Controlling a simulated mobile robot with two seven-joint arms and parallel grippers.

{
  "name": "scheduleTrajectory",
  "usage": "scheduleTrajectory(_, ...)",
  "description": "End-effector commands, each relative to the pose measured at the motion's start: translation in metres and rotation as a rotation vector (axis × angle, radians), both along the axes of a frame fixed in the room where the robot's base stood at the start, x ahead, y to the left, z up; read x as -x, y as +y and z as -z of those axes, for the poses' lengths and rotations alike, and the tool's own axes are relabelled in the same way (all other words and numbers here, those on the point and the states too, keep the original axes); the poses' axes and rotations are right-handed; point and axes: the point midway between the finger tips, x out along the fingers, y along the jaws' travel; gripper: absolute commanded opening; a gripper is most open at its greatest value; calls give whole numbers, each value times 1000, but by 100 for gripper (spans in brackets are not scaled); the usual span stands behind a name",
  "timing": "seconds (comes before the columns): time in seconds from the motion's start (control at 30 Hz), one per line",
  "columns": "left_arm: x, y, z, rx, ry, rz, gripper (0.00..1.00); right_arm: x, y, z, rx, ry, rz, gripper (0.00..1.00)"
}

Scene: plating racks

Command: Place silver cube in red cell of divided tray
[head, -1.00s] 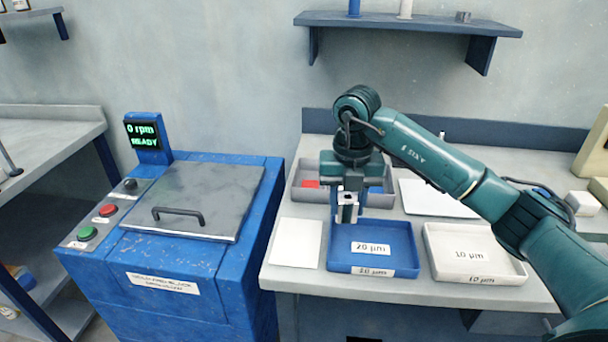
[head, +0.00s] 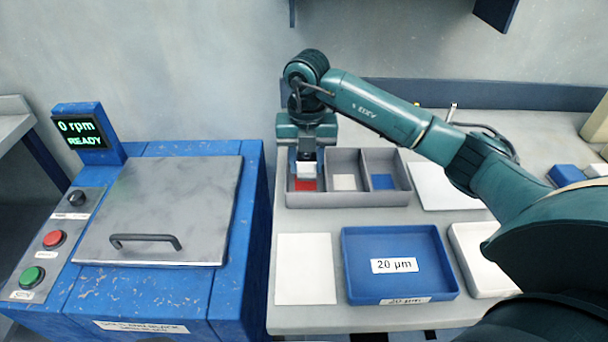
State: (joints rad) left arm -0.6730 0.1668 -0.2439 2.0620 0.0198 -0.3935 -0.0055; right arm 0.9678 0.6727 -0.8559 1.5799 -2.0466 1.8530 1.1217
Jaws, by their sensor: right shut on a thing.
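The grey divided tray (head: 347,200) stands on the bench with three cells in a row. The left cell has a red floor (head: 304,185), the middle one a whitish floor and the right one a blue floor. My right gripper (head: 306,168) points down over the red cell. It is shut on the silver cube (head: 306,170), which shows pale between the fingers above the red floor. I cannot tell whether the cube touches the floor. My left gripper is out of view.
A blue tray (head: 430,283) marked 20 µm and a white tray (head: 470,240) stand in front of the divided tray. A white plate (head: 306,270) lies at the front left. A blue machine (head: 235,290) with a handled lid stands at left.

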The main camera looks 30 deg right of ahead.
Motion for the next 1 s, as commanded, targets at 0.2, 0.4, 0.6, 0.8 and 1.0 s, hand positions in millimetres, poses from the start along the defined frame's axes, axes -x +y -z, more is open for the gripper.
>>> scheduleTrajectory(0.2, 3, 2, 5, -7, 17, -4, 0, 0, 0, 19, -1, -2, 0, 0)
scheduleTrajectory(0.4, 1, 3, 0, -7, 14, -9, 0, 0, 0, 44, -1, 0, -1, 0)
scheduleTrajectory(0.6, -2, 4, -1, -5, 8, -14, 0, -1, 1, 53, -1, -4, -1, 0)
scheduleTrajectory(0.8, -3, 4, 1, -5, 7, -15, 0, -1, 1, 56, -1, -4, -1, 0)
scheduleTrajectory(1.0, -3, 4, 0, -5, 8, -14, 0, 0, 0, 57, 0, -1, -1, 45)
